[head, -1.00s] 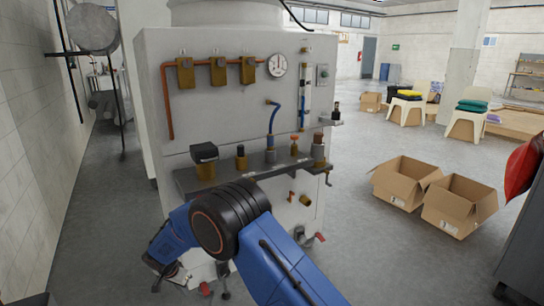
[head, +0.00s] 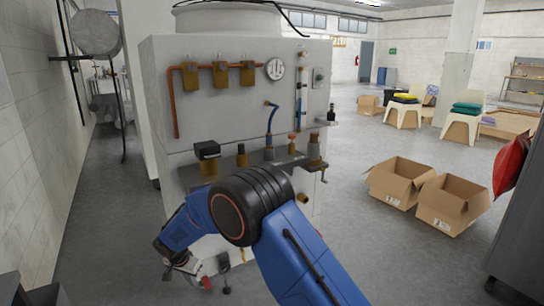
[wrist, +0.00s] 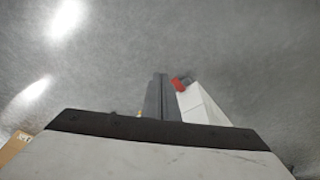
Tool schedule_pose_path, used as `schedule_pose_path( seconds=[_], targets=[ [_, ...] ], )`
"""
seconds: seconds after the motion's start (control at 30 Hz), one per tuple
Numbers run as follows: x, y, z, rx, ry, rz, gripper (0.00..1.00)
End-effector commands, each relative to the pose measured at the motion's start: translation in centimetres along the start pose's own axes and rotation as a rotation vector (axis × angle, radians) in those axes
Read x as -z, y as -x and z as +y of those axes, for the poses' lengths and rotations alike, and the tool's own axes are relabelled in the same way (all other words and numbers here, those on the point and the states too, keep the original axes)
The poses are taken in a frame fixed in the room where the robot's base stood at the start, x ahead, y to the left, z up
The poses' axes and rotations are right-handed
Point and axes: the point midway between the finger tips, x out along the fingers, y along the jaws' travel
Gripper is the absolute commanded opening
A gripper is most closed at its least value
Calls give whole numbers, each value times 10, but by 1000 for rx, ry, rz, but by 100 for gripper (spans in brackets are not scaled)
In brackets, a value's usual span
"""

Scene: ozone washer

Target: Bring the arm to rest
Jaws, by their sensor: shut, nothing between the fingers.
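My blue arm (head: 300,255) reaches from the lower right of the head view, with its big black joint in front of the washer (head: 235,110). The forearm folds down to the left, and my gripper (wrist: 160,78) hangs low beside the washer's lower left front. In the head view the gripper is small and its fingers are hard to make out. In the wrist view its dark fingers are together with nothing between them, and grey floor lies beyond. A white piece with a red end (wrist: 184,82) shows just right of the fingers.
The washer's front carries a gauge (head: 275,69), copper pipe and a dark shelf (head: 275,163) with valves. Two open cardboard boxes (head: 452,208) stand on the floor at right. A dark cabinet (head: 520,225) edges the far right. Floor between the washer and boxes is clear.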

Motion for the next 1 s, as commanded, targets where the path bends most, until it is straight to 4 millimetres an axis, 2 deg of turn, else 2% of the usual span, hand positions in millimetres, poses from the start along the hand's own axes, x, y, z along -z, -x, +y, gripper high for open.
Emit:
schedule_pose_path(
  seconds=[0.17,0.27,0.4,0.6,0.8,1.0],
  targets=[
    [30,33,28,8,4,0,0],
    [50,58,52,13,10,0,0],
    [80,98,95,19,22,0,0],
    [113,151,161,31,41,2,0],
    [133,199,230,42,62,7,0],
    [142,242,300,53,85,14,0]
  ],
)
